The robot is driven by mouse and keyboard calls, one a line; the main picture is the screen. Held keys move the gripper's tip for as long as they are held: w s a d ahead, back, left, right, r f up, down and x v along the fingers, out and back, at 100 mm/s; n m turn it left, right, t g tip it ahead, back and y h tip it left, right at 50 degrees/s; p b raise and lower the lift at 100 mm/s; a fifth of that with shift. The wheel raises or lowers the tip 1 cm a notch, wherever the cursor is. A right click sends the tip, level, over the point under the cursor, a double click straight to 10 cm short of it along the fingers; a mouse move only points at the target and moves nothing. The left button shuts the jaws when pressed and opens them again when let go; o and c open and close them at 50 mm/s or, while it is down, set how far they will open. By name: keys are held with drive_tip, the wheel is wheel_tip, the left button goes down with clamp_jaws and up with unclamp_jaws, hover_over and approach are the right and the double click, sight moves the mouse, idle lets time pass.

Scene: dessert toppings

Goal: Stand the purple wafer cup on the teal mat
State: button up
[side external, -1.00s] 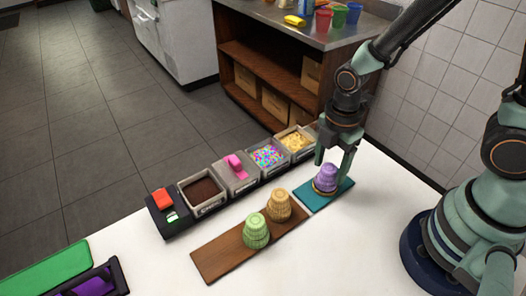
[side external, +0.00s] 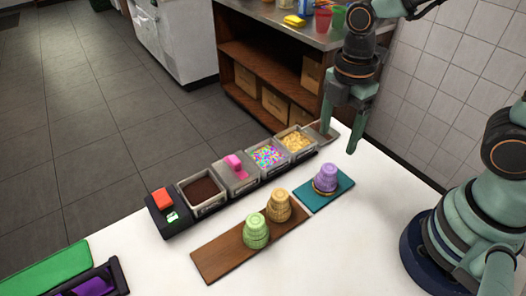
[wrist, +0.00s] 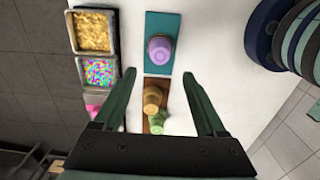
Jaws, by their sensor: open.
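The purple wafer cup (side external: 326,178) stands on the teal mat (side external: 313,201), rim end down, as far as I can tell. In the wrist view the purple cup (wrist: 160,49) is on the teal mat (wrist: 153,22), ahead of my fingers. My gripper (side external: 338,148) is open and empty, above and behind the cup and apart from it. Its two spread fingers also show in the wrist view (wrist: 160,85). A green wafer cup (side external: 256,232) and a tan wafer cup (side external: 279,206) stand on the brown wooden board (side external: 215,258), left of the mat.
A row of topping bins runs behind the board, with chocolate (side external: 201,190), sprinkles (side external: 267,156) and yellow pieces (side external: 296,141). A pink scoop (side external: 234,163) sits among them. A green board (side external: 45,272) lies at the front left. White table is clear right of the mat.

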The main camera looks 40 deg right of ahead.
drive_tip(key=d+r+m+t, duration=0.2)
drive_tip(key=r+m, duration=0.3)
drive_tip(key=m, duration=0.4)
drive_tip(key=w+d+r+m+t, duration=0.1)
drive_tip(key=d+r+m+t, duration=0.2)
drive_tip(key=m, duration=0.6)
wheel_tip(320, 180, up, 2)
drive_tip(key=shift+w+d+r+t, duration=0.2)
drive_tip(key=shift+d+t, duration=0.1)
drive_tip(key=shift+d, duration=0.65)
